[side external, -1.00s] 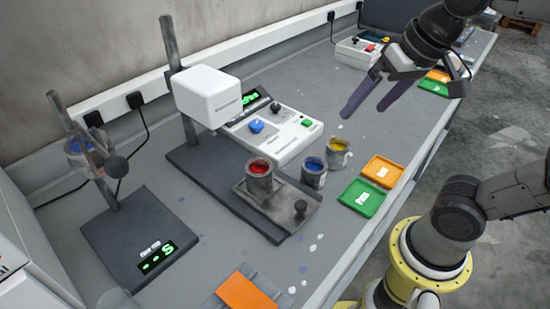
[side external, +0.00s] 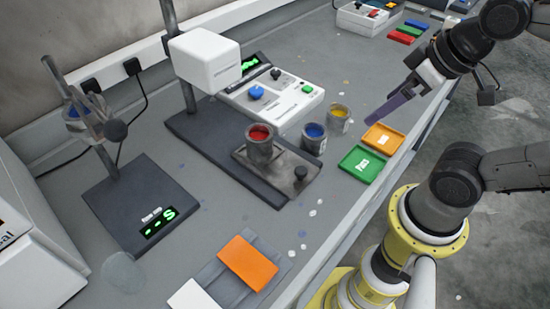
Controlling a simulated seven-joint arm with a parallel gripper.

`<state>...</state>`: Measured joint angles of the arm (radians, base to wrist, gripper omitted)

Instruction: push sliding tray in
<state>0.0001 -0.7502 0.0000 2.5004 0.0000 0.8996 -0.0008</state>
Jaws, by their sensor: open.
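The sliding tray (side external: 304,192) is a grey metal plate with a dark knob (side external: 300,173) at its front right corner. It sits on the dark base of the white-headed instrument (side external: 205,62) and sticks out to the right of the head. A can of red paint (side external: 260,148) stands on the tray. My gripper (side external: 385,122), with purple fingers, hangs above the bench's right side, apart from and to the right of the tray. It is open and empty; its fingers nearly overlap in this view.
Cans of blue (side external: 313,138) and yellow paint (side external: 338,120) stand just beyond the tray. Orange (side external: 383,138) and green trays (side external: 361,164) lie near the bench edge. An orange card (side external: 248,262) lies in front. A dark scale (side external: 135,212) stands at left. Bench between tray and front edge is mostly clear.

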